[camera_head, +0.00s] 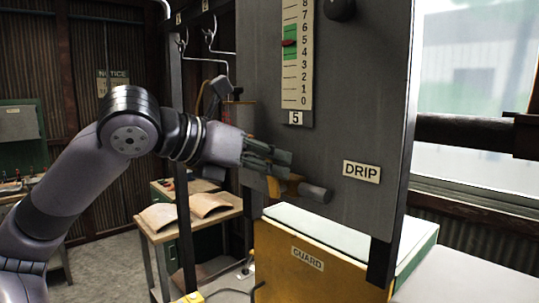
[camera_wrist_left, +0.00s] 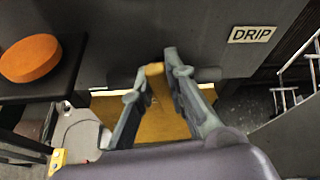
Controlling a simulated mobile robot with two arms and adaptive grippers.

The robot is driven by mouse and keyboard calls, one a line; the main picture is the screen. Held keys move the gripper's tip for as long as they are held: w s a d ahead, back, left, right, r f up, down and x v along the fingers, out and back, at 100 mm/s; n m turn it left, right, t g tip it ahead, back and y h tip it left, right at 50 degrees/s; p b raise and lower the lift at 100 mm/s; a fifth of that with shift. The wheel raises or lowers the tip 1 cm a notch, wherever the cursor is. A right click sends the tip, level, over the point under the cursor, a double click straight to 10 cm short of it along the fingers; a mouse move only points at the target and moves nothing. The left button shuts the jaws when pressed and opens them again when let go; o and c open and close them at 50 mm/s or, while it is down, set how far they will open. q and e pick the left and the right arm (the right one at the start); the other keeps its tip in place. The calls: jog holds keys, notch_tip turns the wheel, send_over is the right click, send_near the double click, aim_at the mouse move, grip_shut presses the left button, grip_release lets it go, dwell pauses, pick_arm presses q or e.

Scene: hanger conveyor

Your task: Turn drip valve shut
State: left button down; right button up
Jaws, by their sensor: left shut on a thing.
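The drip valve shows in the head view as a brass-yellow handle (camera_head: 286,187) by a short grey pipe stub (camera_head: 315,192) low on the grey panel, left of the DRIP label (camera_head: 361,172). My left gripper (camera_head: 284,167) reaches in from the left and is shut on the handle. In the left wrist view the yellow handle (camera_wrist_left: 155,75) stands between the two fingertips (camera_wrist_left: 157,82), with grey pipe to both sides. The fingers hide part of the valve in the head view. My right gripper is in neither view.
A yellow GUARD box (camera_head: 305,270) with a pale top stands just below the valve. A gauge (camera_head: 293,60) above has a red marker near 5. A dark post (camera_head: 178,130) and hanging hooks (camera_head: 207,50) stand close to my arm. An orange disc (camera_wrist_left: 30,58) shows in the wrist view.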

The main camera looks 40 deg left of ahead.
pick_arm(q)
jog(key=shift+d+r+m+y, duration=0.1)
jog(key=shift+d+m+y, duration=0.15)
jog(key=shift+m+y, duration=0.15)
jog(key=shift+d+m+y+p, duration=0.3)
jog(key=shift+m+p, duration=0.2)
jog(key=shift+p, duration=0.1)
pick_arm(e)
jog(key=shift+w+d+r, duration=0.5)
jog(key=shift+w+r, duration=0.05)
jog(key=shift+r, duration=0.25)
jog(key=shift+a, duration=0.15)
pick_arm(q)
jog(key=c, duration=1.6)
grip_release()
jog(key=shift+s, duration=0.1)
jog(key=shift+o, duration=0.2)
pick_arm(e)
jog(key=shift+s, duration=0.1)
